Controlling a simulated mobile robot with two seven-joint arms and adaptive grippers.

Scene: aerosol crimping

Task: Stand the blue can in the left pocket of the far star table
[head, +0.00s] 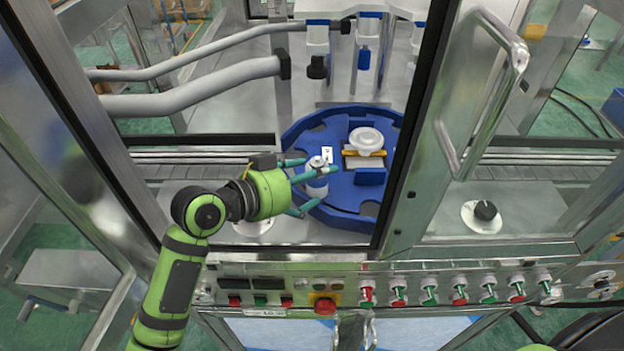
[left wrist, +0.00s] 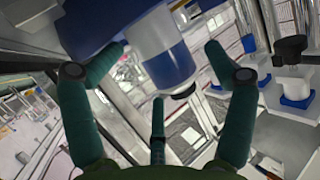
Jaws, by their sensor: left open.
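The can (head: 317,181) stands at the left edge of the blue star table (head: 293,139), where its left pocket is. It looks pale in the head view; in the left wrist view the can (left wrist: 172,66) is white with a blue band and a dark end. My left gripper (head: 311,187) is open, with its teal fingers spread around the can. In the left wrist view gaps show between the can and the outer fingers. The can's foot is hidden, so I cannot tell how it sits in the pocket. My right gripper is out of view.
A white round knob (head: 366,139) stands at the star table's centre. Metal door frames (head: 428,110) edge the opening, and a button panel (head: 400,285) runs along the front. Grey pipes (head: 190,90) and the filling heads (head: 317,68) are behind.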

